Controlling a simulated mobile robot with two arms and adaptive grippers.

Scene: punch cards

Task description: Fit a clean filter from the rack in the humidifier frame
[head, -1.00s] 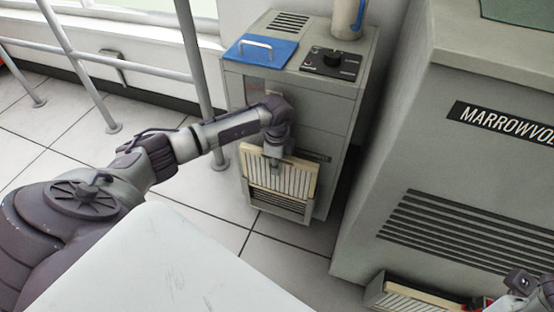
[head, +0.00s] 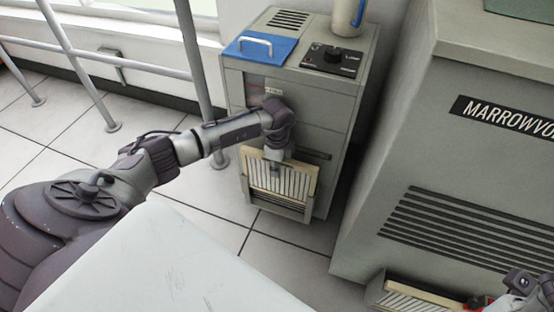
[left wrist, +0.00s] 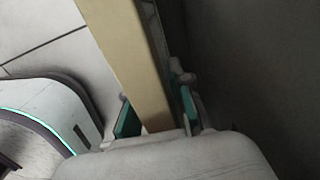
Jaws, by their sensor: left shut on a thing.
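A pleated filter with a cream frame (head: 298,188) is upright at the lower front of the grey humidifier cabinet (head: 335,115). My left gripper (head: 275,160) is shut on its upper edge. In the left wrist view the filter's cream edge (left wrist: 128,55) runs up between the green-padded fingers of the left gripper (left wrist: 155,118). The filter hides most of the cabinet's lower opening, so I cannot tell whether it is seated or just in front. Part of my right gripper (head: 520,284) shows at the right edge; its fingers are not clear.
Another pleated filter (head: 412,299) lies low in front of the large louvred machine (head: 455,170). A blue panel with a handle (head: 261,48) and a knob panel (head: 331,60) are on the cabinet top. A railing (head: 80,60) stands left. The tiled floor (head: 285,245) is clear in front.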

